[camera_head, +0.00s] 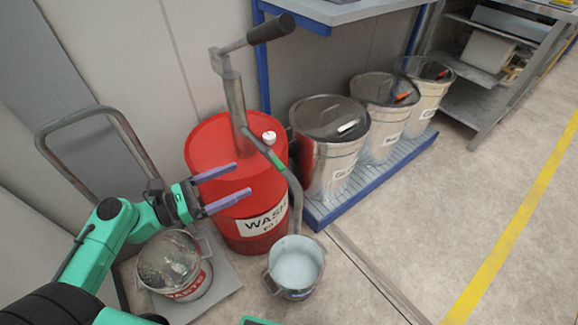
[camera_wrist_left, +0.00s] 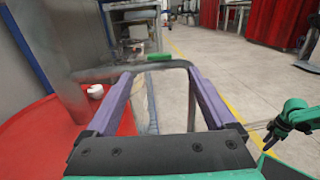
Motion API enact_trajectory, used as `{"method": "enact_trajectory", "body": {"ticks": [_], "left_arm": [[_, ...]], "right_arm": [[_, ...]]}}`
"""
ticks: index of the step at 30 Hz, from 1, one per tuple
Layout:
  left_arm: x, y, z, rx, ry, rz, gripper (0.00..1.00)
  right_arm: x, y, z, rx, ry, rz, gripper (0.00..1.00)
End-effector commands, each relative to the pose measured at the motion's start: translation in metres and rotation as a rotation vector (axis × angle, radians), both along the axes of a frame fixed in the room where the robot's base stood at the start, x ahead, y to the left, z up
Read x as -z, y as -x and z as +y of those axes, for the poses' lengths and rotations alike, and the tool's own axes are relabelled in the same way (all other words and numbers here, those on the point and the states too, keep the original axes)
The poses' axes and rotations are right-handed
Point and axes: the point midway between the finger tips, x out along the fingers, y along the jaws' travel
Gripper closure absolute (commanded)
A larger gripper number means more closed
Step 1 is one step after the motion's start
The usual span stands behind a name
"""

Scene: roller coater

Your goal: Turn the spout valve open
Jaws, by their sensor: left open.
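A red drum (camera_head: 215,150) labelled WASH carries a grey hand pump with a black-handled crank (camera_head: 270,28). Its grey spout pipe (camera_head: 295,195) slopes right and bends down over a pail. The spout valve shows as a green piece (camera_head: 276,160) on the pipe; in the left wrist view the green piece (camera_wrist_left: 160,57) lies ahead, between and beyond my fingers. My left gripper (camera_head: 243,180) is open and empty, its purple fingers in front of the drum, left of and below the valve.
The pail (camera_head: 271,278) with pale liquid stands under the spout. A waste can (camera_head: 185,292) stands on a grey plate beside my left arm. Several metal bins (camera_head: 325,170) stand on a blue-edged platform (camera_head: 345,203). Open floor (camera_head: 440,220) lies to the right.

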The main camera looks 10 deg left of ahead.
Motion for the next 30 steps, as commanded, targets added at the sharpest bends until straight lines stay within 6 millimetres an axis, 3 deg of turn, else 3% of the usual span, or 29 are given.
{"method": "enact_trajectory", "body": {"ticks": [6,12,24,30], "left_arm": [[-0.001,-0.041,-0.044,0.004,-0.005,-0.007,0.11],[-0.002,-0.072,-0.075,-0.002,-0.001,-0.004,0.11],[0.001,-0.082,-0.086,-0.003,-0.002,-0.001,0.11],[0.001,-0.082,-0.086,-0.003,-0.002,-0.001,0.88]], "right_arm": [[-0.002,-0.003,0.001,0.002,0.0,0.0,0.5],[0.001,0.005,-0.001,-0.002,0.002,0.004,0.5],[0.005,0.009,-0.002,-0.005,0.002,0.004,0.5],[0.005,0.01,-0.002,-0.005,0.002,0.004,0.5]]}}
